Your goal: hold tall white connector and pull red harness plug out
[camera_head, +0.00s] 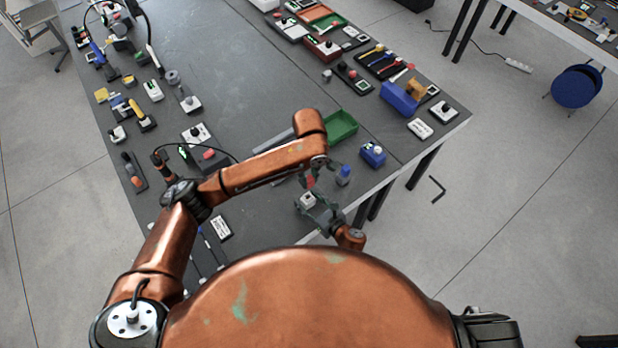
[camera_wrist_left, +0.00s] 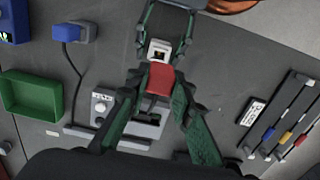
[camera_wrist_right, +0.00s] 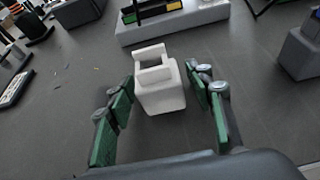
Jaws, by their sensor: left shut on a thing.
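The tall white connector (camera_head: 308,200) stands upright near the bench's front edge. In the right wrist view the connector (camera_wrist_right: 160,92) shows an empty open top and stands between the fingers of my right gripper (camera_wrist_right: 162,78). Narrow gaps show beside it, so that gripper is open around it. My left gripper (camera_head: 316,172) is shut on the red harness plug (camera_head: 310,182), just above the connector. In the left wrist view the plug (camera_wrist_left: 160,80) sits between the green finger pads, near the connector (camera_wrist_left: 158,50). The plug's lower end is hidden there.
A green tray (camera_head: 342,126) and a blue block (camera_head: 373,153) lie behind. A white labelled box (camera_head: 221,228) lies to the left. Bench space around the connector is mostly clear.

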